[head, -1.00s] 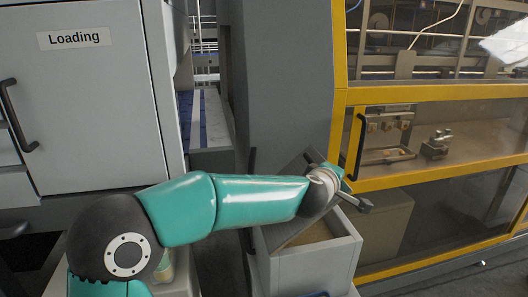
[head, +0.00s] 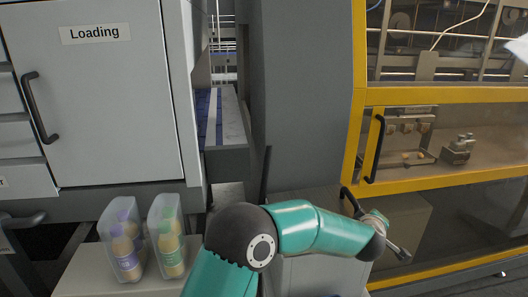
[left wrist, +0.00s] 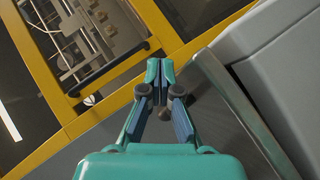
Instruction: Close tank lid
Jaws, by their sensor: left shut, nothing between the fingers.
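The grey tank (head: 325,275) stands low in the middle of the head view, largely hidden behind my left arm. A flat grey surface, which looks like its lid (head: 306,196), shows above my arm and appears to lie down over the top. No tank opening shows, but I cannot tell whether the lid is fully seated. My left gripper (head: 402,252) is shut and empty, to the right of the tank. In the left wrist view its fingertips (left wrist: 158,66) meet, and a grey box edge, likely the tank (left wrist: 285,75), lies close on the right. My right gripper is out of view.
The yellow-framed machine (head: 430,96), with a black handle (head: 374,150), stands behind and right of my gripper. A grey column (head: 308,95) rises behind the tank. The Loading cabinet (head: 110,110) is at left, above two clear bins (head: 172,205) holding bottles.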

